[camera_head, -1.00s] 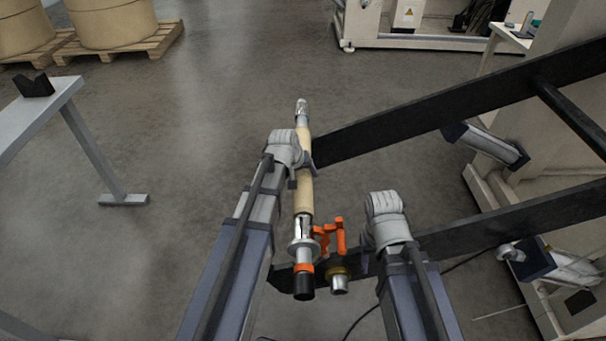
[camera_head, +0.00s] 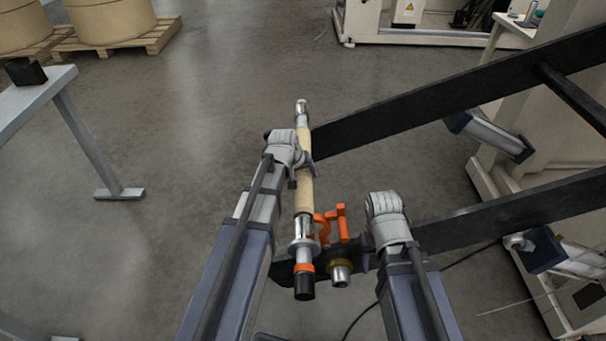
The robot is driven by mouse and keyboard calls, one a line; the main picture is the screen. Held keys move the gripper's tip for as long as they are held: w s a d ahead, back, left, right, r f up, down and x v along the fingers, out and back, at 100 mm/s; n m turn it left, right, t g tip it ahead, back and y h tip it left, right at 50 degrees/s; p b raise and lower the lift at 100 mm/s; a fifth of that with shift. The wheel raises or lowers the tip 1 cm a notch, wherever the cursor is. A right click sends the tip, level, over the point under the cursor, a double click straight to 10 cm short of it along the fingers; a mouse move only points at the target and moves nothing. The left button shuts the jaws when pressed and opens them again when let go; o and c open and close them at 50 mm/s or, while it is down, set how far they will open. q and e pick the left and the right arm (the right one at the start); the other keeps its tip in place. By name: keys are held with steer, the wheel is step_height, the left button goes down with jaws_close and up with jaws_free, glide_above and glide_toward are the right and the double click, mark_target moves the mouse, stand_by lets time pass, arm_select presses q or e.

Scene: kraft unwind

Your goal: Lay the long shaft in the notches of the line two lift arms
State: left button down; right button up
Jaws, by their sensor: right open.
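The long shaft (camera_head: 305,185) has bright metal ends, a tan middle, an orange ring and a black near end. It runs away from me in front of the tips of the two black lift arms, the far one (camera_head: 420,105) and the near one (camera_head: 510,215). Whether it touches their notches cannot be told. My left gripper (camera_head: 305,170) has dark fingers on both sides of the tan part and appears shut on it. My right gripper (camera_head: 375,243) is open, right of the shaft's near end and apart from it; its fingers are mostly hidden by its wrist.
An orange bracket (camera_head: 330,224) and a brass-and-steel stub (camera_head: 341,272) sit at the near lift arm's tip, close to the shaft. A grey stand (camera_head: 75,115) with a black block (camera_head: 25,72) is at left. Pallets with rolls stand behind. The floor between is clear.

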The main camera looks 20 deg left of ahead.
arm_select(q)
step_height(320, 180, down, 9)
steer(key=b, duration=0.8)
steer(key=shift+b, duration=0.35)
jaws_free()
steer(key=shift+f, duration=0.1)
steer(key=shift+s, duration=0.1)
steer(key=p+v, duration=0.7)
steer(key=v, duration=0.1)
steer(key=shift+f, duration=0.1)
